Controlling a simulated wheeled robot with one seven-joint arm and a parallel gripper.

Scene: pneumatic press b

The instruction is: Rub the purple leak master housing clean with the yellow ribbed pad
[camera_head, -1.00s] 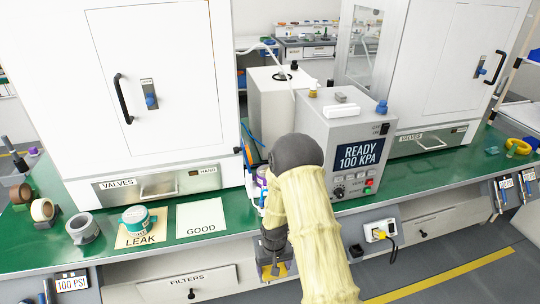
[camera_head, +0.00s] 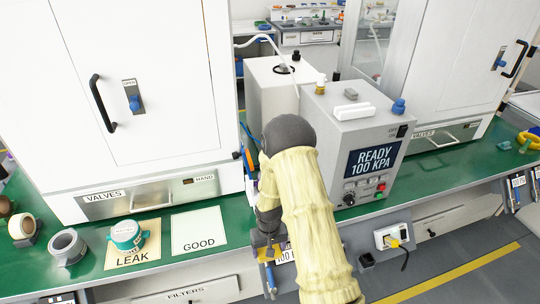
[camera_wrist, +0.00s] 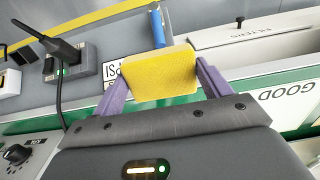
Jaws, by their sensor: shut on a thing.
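My gripper (camera_wrist: 160,85) is shut on the yellow ribbed pad (camera_wrist: 160,76), which sits between its two purple-grey fingers in the wrist view. In the head view my gripper (camera_head: 268,255) hangs low at the bench's front edge, with its end small and partly hidden by my own arm. The pad looks clear of any surface in the wrist view. I cannot make out the purple leak master housing now; my arm covers the bench strip right of the GOOD mat. A teal round housing (camera_head: 126,236) stands on the LEAK mat (camera_head: 146,254).
The empty GOOD mat (camera_head: 199,230) lies right of the LEAK mat. The grey press box (camera_head: 350,125), reading READY 100 KPA, stands right of my arm. A white cabinet (camera_head: 150,90) rises at the left. A socket with a cable (camera_head: 394,236) is on the front.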

